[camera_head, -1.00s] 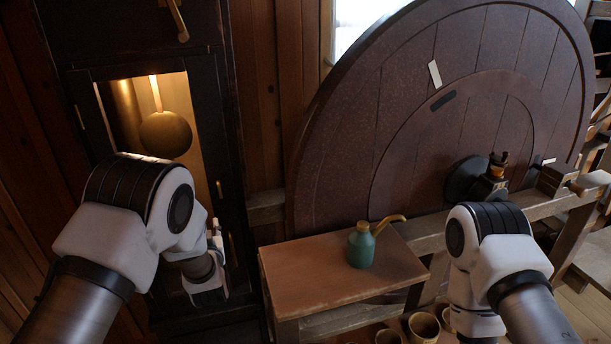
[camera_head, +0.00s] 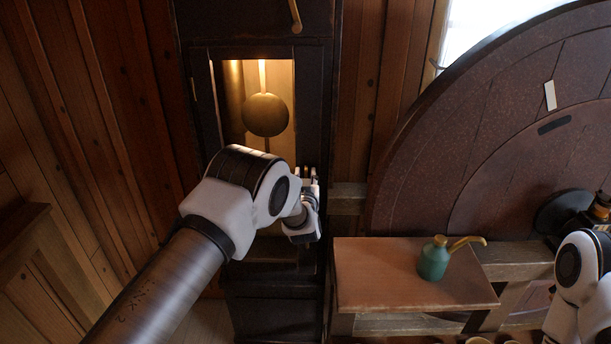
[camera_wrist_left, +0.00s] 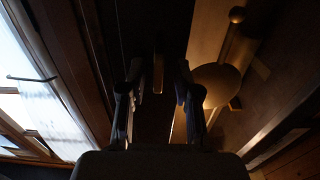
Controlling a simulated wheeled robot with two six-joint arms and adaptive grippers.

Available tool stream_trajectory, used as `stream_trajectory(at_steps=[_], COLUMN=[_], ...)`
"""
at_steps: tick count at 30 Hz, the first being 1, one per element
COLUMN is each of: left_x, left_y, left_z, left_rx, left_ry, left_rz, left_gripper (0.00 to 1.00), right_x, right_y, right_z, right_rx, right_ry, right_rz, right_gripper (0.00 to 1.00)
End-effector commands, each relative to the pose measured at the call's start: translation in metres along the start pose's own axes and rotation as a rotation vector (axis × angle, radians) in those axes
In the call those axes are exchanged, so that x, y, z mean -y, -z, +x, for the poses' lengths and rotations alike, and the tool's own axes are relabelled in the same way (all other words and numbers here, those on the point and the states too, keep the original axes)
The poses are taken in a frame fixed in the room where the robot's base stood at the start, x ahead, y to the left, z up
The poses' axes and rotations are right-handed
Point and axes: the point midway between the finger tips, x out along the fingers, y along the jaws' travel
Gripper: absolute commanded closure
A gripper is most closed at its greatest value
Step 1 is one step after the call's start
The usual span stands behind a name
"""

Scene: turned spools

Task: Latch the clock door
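The clock (camera_head: 315,110) is a tall dark case with a lit opening that shows a round brass pendulum bob (camera_head: 265,115); the bob also shows in the left wrist view (camera_wrist_left: 216,84). My left gripper (camera_head: 312,174) is at the right side of the case, below the bob's level. In the left wrist view its two fingers (camera_wrist_left: 158,88) are spread, with a narrow brass piece (camera_wrist_left: 158,73) between them, seemingly not gripped. I cannot tell whether this piece is the latch. The arm hides the lower opening.
A small wooden table (camera_head: 385,285) with a green oil can (camera_head: 433,262) stands right of the clock. A large round wooden wheel (camera_head: 480,150) fills the right side. A brass lever (camera_head: 295,16) hangs on the upper clock case. Plank walls stand behind.

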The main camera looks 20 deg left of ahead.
Motion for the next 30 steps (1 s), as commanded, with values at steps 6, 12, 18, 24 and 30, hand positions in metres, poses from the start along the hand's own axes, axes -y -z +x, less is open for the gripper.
stream_trajectory(at_steps=[6,12,18,24,30], left_x=[0.000,0.000,0.000,0.001,0.001], left_y=[0.000,0.000,-0.001,-0.003,-0.005], left_z=[0.000,0.000,0.000,0.000,0.000], left_rx=[0.000,-0.001,-0.002,-0.005,-0.005], left_ry=[0.000,0.000,0.000,0.000,-0.001], left_rz=[0.000,-0.007,-0.053,-0.162,-0.329], left_gripper=[1.00,1.00,1.00,1.00,1.00], right_x=[0.000,0.000,0.000,0.000,0.000], right_y=[0.000,0.000,0.000,0.000,0.000], right_z=[0.000,0.002,0.010,0.027,0.051], right_rx=[0.000,0.000,0.000,0.000,0.000], right_ry=[0.000,0.000,0.000,0.000,0.000], right_rz=[0.000,0.000,0.000,0.000,0.000], right_gripper=[1.00,1.00,1.00,1.00,1.00])
